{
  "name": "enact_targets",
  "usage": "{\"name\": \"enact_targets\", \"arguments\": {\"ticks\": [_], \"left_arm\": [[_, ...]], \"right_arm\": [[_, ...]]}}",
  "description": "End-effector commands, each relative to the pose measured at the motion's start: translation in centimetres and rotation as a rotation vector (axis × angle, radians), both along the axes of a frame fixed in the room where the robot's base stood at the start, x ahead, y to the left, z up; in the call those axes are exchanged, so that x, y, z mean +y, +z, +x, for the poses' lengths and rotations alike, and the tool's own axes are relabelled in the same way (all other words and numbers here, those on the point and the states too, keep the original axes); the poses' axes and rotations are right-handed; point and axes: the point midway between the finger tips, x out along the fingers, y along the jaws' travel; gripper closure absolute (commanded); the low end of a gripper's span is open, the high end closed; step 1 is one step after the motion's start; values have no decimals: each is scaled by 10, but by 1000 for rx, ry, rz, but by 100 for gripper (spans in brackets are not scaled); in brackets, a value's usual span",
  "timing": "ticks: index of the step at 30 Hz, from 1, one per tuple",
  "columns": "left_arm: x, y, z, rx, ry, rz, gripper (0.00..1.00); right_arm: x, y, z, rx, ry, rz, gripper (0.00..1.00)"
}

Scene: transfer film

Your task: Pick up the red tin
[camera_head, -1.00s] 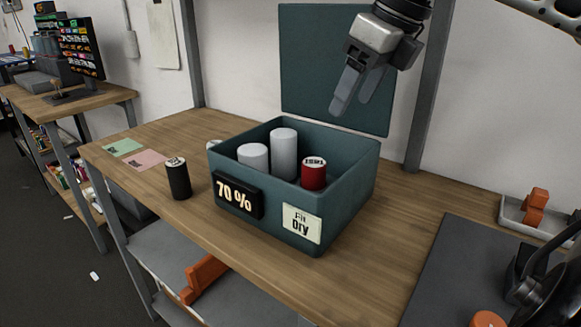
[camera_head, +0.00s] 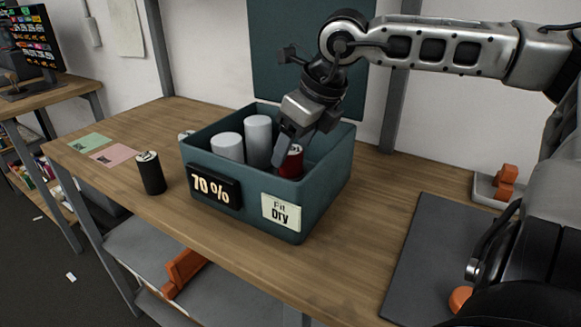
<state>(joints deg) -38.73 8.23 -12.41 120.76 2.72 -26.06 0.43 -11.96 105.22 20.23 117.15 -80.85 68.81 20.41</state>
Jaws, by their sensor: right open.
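The red tin (camera_head: 292,163) stands inside the teal box (camera_head: 316,197), toward its right side. My right gripper (camera_head: 282,152) points down into the box from above, with a fingertip in front of the tin's left side. The gripper hides the tin's top and part of its side. The gripper is open; I cannot tell whether its fingers touch the tin. My left gripper is not in view.
Two pale grey cylinders (camera_head: 258,140) stand in the box left of the tin. A black tin (camera_head: 151,173) stands on the wooden table (camera_head: 235,237) left of the box. The raised teal lid (camera_head: 268,60) is behind. A dark mat (camera_head: 436,250) lies at right.

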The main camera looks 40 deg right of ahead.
Motion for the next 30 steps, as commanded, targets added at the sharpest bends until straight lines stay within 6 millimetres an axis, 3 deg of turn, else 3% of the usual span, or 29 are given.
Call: {"name": "enact_targets", "arguments": {"ticks": [6,14,15,20,21,30], "left_arm": [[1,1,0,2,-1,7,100],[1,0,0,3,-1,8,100],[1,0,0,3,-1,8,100],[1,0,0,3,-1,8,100],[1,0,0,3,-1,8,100],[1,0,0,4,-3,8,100]], "right_arm": [[3,-25,7,2,-1,0,35],[3,-28,9,-2,0,0,35],[3,-28,9,-2,0,0,38],[3,-27,8,-1,0,-1,83],[3,-27,8,-1,0,-1,87],[3,-26,9,-2,0,0,87]]}}
